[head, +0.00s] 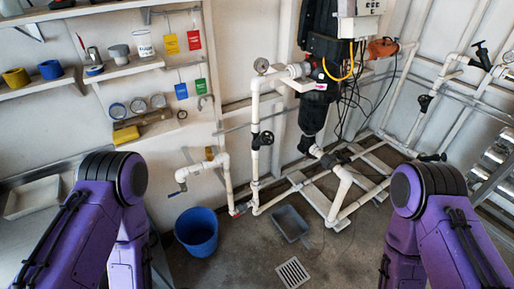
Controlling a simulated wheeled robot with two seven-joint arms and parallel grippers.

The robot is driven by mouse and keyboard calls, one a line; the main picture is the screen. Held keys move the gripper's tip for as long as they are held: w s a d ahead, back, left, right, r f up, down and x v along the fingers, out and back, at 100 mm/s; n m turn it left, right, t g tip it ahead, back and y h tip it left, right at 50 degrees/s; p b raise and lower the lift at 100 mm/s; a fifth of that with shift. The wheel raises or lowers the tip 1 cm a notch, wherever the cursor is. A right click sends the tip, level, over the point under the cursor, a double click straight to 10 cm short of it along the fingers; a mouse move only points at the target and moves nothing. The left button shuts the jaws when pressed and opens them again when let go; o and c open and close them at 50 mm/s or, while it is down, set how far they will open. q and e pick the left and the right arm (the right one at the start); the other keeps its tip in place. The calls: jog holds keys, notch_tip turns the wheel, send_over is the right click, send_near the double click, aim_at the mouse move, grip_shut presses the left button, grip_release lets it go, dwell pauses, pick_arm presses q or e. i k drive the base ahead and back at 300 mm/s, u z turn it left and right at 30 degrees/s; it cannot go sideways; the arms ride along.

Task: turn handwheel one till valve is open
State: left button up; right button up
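A black handwheel (262,139) sits on the white vertical pipe in the middle of the view. Another black handwheel (427,103) is on the pipes at the right, and a low black handwheel (432,157) is near the floor at the right. I cannot read any label that tells which is handwheel one, nor whether a valve is open. My two purple arms are bent at the lower left and lower right, apart from all the pipes. Both grippers are out of view.
A black reactor unit (322,30) with a yellow cable hangs on the wall. A blue bucket (197,231), a grey tub (290,223) and a floor drain (293,272) are on the floor. Shelves with tape rolls are at the left.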

aim_at(268, 137)
jog(key=u, duration=0.15)
jog(key=i, duration=1.1)
jog(key=z, duration=0.2)
